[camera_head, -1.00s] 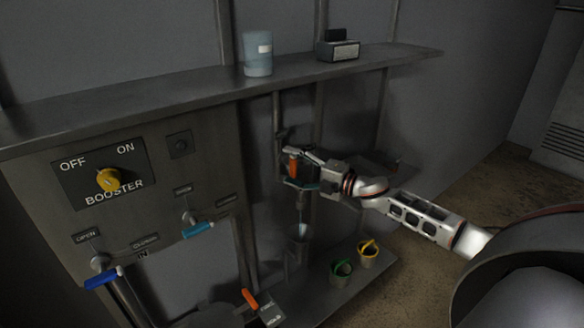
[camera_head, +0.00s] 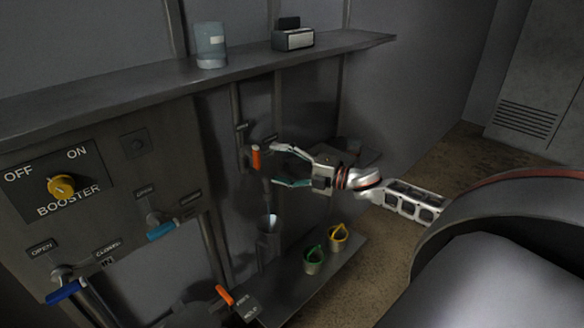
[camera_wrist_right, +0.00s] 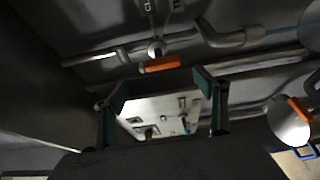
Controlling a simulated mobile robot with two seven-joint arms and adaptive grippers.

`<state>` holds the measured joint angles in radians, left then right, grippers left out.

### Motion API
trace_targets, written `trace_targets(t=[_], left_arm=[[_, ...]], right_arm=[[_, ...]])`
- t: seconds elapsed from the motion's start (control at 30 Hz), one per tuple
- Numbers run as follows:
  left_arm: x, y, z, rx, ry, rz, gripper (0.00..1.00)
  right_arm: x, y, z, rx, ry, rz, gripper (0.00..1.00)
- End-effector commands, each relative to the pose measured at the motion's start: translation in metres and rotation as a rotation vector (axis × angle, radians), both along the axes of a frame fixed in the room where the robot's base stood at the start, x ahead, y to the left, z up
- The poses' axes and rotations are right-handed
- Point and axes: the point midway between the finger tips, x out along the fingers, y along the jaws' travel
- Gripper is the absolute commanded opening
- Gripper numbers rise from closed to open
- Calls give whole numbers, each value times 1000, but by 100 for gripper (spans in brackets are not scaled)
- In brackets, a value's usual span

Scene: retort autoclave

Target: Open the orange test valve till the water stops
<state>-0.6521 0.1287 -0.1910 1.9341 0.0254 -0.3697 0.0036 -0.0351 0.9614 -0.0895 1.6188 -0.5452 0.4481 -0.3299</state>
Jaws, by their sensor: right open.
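An orange valve handle (camera_head: 256,157) stands roughly upright on the pipework beneath the shelf. My right gripper (camera_head: 278,166) is open and empty just right of it, with a small gap between fingertips and handle. In the right wrist view the orange handle (camera_wrist_right: 160,64) lies crosswise just beyond the open fingers of my right gripper (camera_wrist_right: 160,86). A pale bright patch, possibly water, shows over the mouth of a grey cup (camera_head: 268,242) below the valve. I cannot tell whether it is flowing. My left gripper is not in view.
A second orange handle (camera_head: 224,295) sits lower, beside a label plate. The booster panel with a yellow knob (camera_head: 61,187) and blue levers (camera_head: 163,231) is at left. Green (camera_head: 313,260) and yellow (camera_head: 338,238) containers stand on the low ledge. The shelf (camera_head: 150,88) runs above.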

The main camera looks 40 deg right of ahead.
Motion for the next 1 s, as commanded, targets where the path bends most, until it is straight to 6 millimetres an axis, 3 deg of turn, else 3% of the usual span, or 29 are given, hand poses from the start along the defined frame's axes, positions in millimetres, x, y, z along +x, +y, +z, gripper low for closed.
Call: trace_targets(t=[0.2,0.4,1.0], left_arm=[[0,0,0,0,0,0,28],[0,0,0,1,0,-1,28],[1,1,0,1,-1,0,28]], right_arm=[[-24,-12,-1,-1,3,0,72],[-34,-17,0,-1,2,0,72],[-36,-18,0,-1,0,0,72]])
